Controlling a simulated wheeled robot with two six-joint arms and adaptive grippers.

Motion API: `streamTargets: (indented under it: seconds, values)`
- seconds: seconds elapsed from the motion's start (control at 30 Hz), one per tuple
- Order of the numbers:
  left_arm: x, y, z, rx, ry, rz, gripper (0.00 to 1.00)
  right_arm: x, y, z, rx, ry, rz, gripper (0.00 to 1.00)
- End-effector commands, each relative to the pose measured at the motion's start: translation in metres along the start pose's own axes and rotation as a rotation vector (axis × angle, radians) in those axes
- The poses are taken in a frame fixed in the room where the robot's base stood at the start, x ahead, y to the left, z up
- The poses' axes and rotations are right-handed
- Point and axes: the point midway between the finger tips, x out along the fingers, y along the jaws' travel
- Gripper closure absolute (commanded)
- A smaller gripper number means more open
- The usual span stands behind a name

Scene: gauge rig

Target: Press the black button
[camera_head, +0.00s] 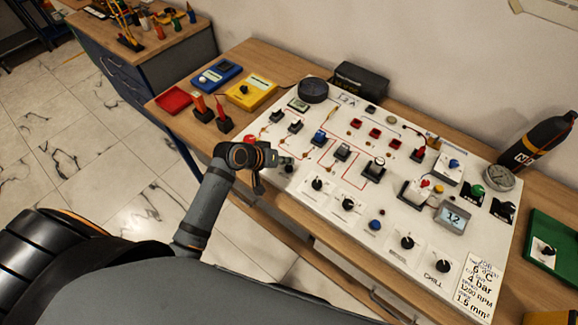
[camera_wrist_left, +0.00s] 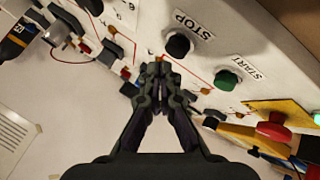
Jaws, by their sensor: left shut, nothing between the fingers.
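The black button (camera_wrist_left: 178,45) is round and sits on the white panel (camera_wrist_left: 135,15) beside a STOP label. In the head view the small black button (camera_head: 288,169) is at the panel's left front edge, close to a green one. My left gripper (camera_wrist_left: 158,80) is shut and empty. In the wrist view its fingertips show just below the black button, apart from it in the picture; the height of the gap is hard to tell. In the head view my left gripper (camera_head: 258,178) is at the panel's left edge. My right gripper is in neither view.
A green button (camera_wrist_left: 227,80) with a START label is close by. A red mushroom button (camera_wrist_left: 275,127) on a yellow base lies further right. Knobs, switches and a small display (camera_head: 452,217) crowd the panel. A blue meter (camera_head: 217,74) and a black bottle (camera_head: 543,139) stand around it.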

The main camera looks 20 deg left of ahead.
Motion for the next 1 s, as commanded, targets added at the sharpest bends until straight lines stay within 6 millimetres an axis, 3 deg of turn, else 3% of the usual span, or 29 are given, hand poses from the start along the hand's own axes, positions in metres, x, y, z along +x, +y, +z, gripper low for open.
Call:
streamTargets:
  seconds: [1.0]
  values:
    - [0.0063,-0.0046,0.0047,0.0,0.0,0.0,1.0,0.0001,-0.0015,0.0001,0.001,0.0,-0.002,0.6]
